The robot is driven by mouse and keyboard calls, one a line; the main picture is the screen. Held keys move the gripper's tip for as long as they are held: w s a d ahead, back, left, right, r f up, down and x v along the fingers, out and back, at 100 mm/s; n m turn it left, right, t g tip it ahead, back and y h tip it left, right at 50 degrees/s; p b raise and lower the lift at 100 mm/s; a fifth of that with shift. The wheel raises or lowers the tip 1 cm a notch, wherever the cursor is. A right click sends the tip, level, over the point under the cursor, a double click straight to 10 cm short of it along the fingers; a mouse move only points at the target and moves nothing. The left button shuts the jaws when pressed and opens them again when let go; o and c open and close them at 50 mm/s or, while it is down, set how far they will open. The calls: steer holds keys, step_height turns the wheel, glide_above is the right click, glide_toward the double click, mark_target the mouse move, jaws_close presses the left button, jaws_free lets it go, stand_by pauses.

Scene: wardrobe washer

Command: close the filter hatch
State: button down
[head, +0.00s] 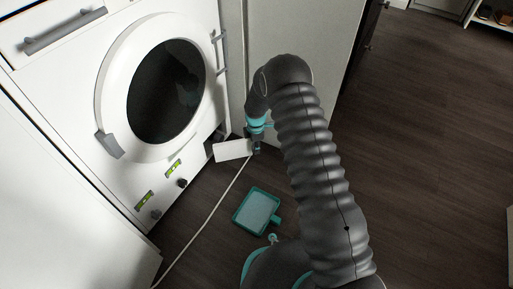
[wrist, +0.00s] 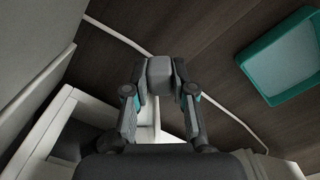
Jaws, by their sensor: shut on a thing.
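The filter hatch (head: 232,150) is a small white flap at the lower right of the washing machine (head: 75,75). It stands open, sticking out from the front, with a dark opening (head: 216,136) beside it. My gripper (head: 257,147) is at the flap's outer right end and is shut on it. In the wrist view my gripper's fingers (wrist: 160,76) meet near the middle, with part of the white hatch (wrist: 148,112) showing between them. The exact contact is hidden by the fingers.
A teal tray (head: 240,219) lies on the dark floor in front of the washer. A white cable (head: 207,217) runs across the floor near the hatch. A pale cabinet side (head: 290,45) stands right of the washer. Open floor (head: 430,150) lies further right.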

steer(key=shift+a, duration=0.1)
steer(key=c, duration=1)
jaws_free()
steer(key=shift+o, duration=0.2)
steer(key=shift+r, duration=0.1)
step_height(320, 180, up, 12)
steer(key=shift+c, duration=0.2)
